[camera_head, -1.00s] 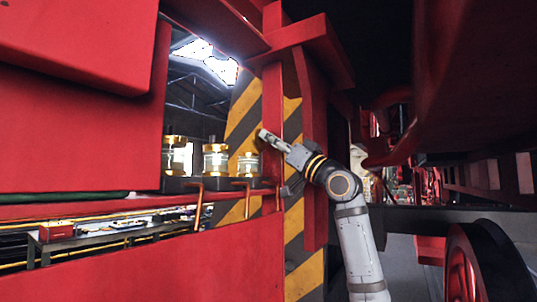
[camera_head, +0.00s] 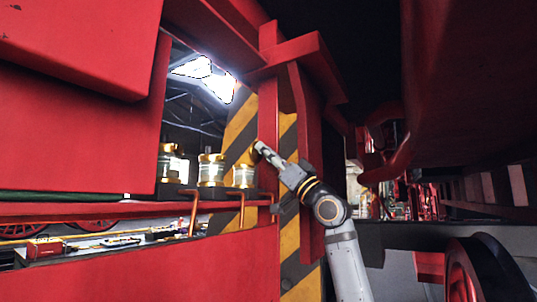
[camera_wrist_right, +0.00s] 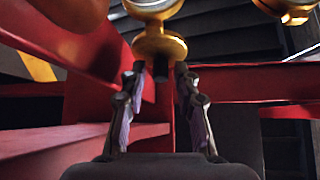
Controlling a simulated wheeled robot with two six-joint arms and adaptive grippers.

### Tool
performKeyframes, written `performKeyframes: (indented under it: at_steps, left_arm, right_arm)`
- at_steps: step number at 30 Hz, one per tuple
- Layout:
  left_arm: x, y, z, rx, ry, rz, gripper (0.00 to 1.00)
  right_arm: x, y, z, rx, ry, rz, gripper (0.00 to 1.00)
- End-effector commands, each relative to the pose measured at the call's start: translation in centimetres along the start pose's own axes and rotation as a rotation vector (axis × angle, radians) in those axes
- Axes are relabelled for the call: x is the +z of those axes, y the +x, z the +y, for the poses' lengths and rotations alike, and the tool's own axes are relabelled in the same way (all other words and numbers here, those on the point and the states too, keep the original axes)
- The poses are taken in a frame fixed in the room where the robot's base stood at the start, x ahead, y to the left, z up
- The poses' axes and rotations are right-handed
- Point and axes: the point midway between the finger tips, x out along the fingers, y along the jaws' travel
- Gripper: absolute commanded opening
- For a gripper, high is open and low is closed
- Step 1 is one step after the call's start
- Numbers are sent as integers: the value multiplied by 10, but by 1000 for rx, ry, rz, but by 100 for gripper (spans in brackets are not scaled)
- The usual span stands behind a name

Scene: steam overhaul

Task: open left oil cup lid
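Three brass-and-glass oil cups stand in a row on a ledge in the head view: the left one (camera_head: 168,163), the middle one (camera_head: 211,170) and the right one (camera_head: 243,176). The left cup is partly cut off by the red panel. My right gripper (camera_head: 259,147) is above and just right of the right cup, apart from the left cup. In the right wrist view its two fingers (camera_wrist_right: 158,78) stand apart, with a round brass part (camera_wrist_right: 158,46) just beyond their tips. Whether they touch it, and which cup it belongs to, I cannot tell. My left gripper is not in view.
A red upright (camera_head: 268,110) and a yellow-black striped plate (camera_head: 289,250) stand close to my right gripper. Copper pipes (camera_head: 194,212) hang below the cups. A large red panel (camera_head: 75,130) fills the left side. More brass (camera_wrist_right: 288,8) shows at the wrist view's top right.

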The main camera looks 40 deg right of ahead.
Motion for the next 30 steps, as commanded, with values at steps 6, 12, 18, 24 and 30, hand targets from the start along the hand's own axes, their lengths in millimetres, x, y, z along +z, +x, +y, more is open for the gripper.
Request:
performKeyframes:
  at_steps: [6, 12, 18, 24, 30]
  left_arm:
    - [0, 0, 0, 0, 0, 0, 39]
    - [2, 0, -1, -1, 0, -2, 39]
    - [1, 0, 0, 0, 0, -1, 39]
    - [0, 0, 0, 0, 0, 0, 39]
    - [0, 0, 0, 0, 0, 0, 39]
  right_arm:
    - [-1, 0, 0, 0, 0, 2, 39]
    - [-2, -8, 1, 3, -5, 3, 39]
    - [0, -41, 3, 6, -11, -2, 39]
    - [-1, -65, 4, 11, -8, 1, 39]
    - [0, -74, 1, 2, -3, 1, 39]
